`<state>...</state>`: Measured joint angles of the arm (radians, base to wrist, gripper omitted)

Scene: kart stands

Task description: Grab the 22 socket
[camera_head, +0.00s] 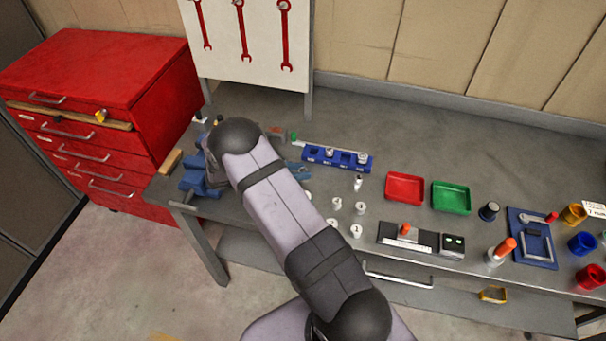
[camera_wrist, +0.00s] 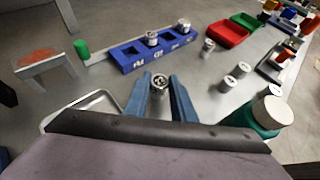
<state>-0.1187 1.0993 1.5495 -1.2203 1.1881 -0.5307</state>
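My gripper (camera_wrist: 160,80) has two blue fingers in the wrist view. They are closed on a silver socket (camera_wrist: 159,84), which fills the gap between the tips with its open end showing. I cannot read a size on it. The blue socket rail (camera_wrist: 125,63) lies just beyond, with two sockets (camera_wrist: 152,39) (camera_wrist: 184,25) standing in it and other slots empty. In the head view the rail (camera_head: 318,155) is right of my gripper (camera_head: 297,171), which is mostly hidden behind my arm.
Several loose sockets (camera_head: 337,203) stand on the bench right of my arm. Red (camera_head: 405,188) and green (camera_head: 451,197) trays lie farther right. A silver tray (camera_wrist: 60,115) is left of the fingers in the wrist view. A red drawer cabinet (camera_head: 110,90) stands at left.

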